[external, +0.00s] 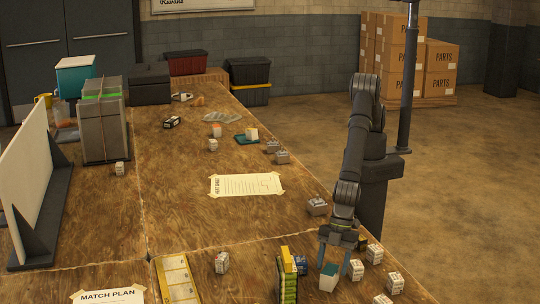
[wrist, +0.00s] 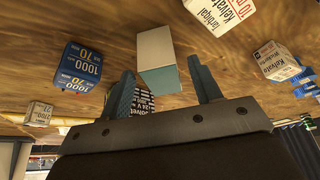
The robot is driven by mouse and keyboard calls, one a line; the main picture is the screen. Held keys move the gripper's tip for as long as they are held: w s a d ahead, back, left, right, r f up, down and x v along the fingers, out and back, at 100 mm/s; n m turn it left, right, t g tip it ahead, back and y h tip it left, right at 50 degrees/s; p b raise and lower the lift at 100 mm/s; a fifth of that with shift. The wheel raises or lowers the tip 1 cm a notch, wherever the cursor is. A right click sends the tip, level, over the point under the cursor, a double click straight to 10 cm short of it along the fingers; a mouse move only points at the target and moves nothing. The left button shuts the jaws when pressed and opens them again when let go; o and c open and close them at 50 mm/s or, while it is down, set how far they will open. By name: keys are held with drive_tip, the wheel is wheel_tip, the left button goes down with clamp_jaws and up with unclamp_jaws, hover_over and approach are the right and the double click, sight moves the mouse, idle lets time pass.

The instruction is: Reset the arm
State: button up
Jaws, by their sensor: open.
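My gripper (external: 333,257) is low over the near right part of the workbench, with its two blue fingers spread apart. In the wrist view the fingers (wrist: 161,70) stand open beside a white and teal block (wrist: 156,50). That block also shows in the external view (external: 328,282), just below the fingertips. I see gaps beside it and cannot tell whether a finger touches it. A black box with white lettering (wrist: 144,101) shows partly behind the left finger in the wrist view. My arm reaches down to the bench from its stand at the right.
Several small labelled boxes lie close by, including white ones (external: 374,254) to the right and a blue one (wrist: 79,67) left of the fingers. A yellow rack (external: 288,275) stands left of my gripper. The bench around the paper sheet (external: 246,185) is mostly clear.

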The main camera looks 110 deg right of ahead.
drive_tip(key=shift+f, duration=0.1)
drive_tip(key=shift+f, duration=0.95)
drive_tip(key=v, duration=1.2)
drive_tip(key=x, duration=1.2)
drive_tip(key=shift+f, duration=0.35)
wheel_tip(320, 180, up, 5)
drive_tip(key=shift+w+d+f, duration=0.1)
drive_tip(key=shift+d, duration=0.05)
drive_tip(key=w+d+r, duration=0.4)
drive_tip(key=d+r, duration=0.3)
drive_tip(key=d, duration=0.4)
drive_tip(key=w+d+m+h, duration=0.1)
drive_tip(key=w+d+m, duration=0.2)
drive_tip(key=w+d, duration=0.65)
drive_tip(key=w+d+m+t+h, duration=0.15)
drive_tip(key=w+d, duration=0.35)
drive_tip(key=d, duration=0.9)
drive_tip(key=w+d+m, duration=0.3)
drive_tip(key=w+d, duration=0.5)
drive_tip(key=d, duration=0.3)
drive_tip(key=w+d+m+h, duration=0.1)
drive_tip(key=w+d+m, duration=0.1)
drive_tip(key=d, duration=1.3)
drive_tip(key=shift+w+f+m, duration=0.2)
drive_tip(key=shift+f+m, duration=0.1)
drive_tip(key=shift+m, duration=0.05)
